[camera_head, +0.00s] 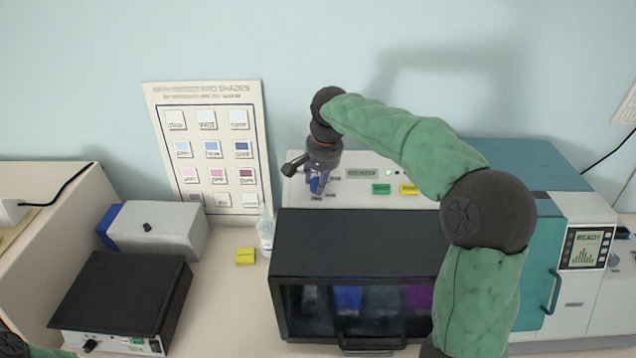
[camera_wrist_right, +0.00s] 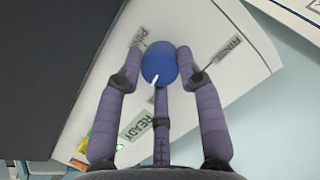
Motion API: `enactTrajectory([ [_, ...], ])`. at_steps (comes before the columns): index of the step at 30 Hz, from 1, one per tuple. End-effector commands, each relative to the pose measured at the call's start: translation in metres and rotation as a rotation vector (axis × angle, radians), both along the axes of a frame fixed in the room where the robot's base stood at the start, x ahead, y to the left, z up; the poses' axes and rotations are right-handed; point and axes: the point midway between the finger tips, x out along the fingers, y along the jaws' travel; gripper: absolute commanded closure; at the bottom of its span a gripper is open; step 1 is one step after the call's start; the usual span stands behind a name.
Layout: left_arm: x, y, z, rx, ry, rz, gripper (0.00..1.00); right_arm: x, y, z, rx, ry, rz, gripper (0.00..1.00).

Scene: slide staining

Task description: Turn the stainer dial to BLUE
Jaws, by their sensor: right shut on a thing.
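The stainer dial is a round blue knob (camera_wrist_right: 159,64) with a white pointer mark near its rim; the mark faces the lower left in the right wrist view. It also shows as a small blue spot (camera_head: 315,186) on the stainer's white top panel (camera_head: 345,193) in the head view. My right gripper (camera_wrist_right: 160,70) is shut on the dial, with its purple-grey fingers around the knob; in the head view the gripper (camera_head: 317,182) reaches down onto it. My left gripper is out of view.
A READY display (camera_head: 361,173), a green button (camera_head: 381,189) and a yellow button (camera_head: 408,189) sit right of the dial. The dark stainer cover (camera_head: 350,245) is in front. A bottle (camera_head: 266,235) and a chart board (camera_head: 210,150) stand to the left.

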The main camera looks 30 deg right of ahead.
Motion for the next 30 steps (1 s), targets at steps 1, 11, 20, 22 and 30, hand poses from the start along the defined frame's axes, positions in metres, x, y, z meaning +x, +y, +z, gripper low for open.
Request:
enactTrajectory([
  [1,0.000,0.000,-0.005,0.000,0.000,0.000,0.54,-0.002,0.002,-0.006,0.017,0.000,-0.038,0.96],
  [11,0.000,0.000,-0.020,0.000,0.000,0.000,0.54,-0.003,0.001,-0.006,0.113,-0.059,-0.326,0.96],
  [20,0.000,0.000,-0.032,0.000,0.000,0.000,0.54,-0.004,0.002,-0.006,0.185,-0.104,-0.541,0.96],
  [22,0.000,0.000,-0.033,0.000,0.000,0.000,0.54,-0.004,0.002,-0.006,0.197,-0.112,-0.579,0.96],
  [30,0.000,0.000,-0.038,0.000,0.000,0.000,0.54,-0.004,0.002,-0.005,0.229,-0.131,-0.674,0.96],
])
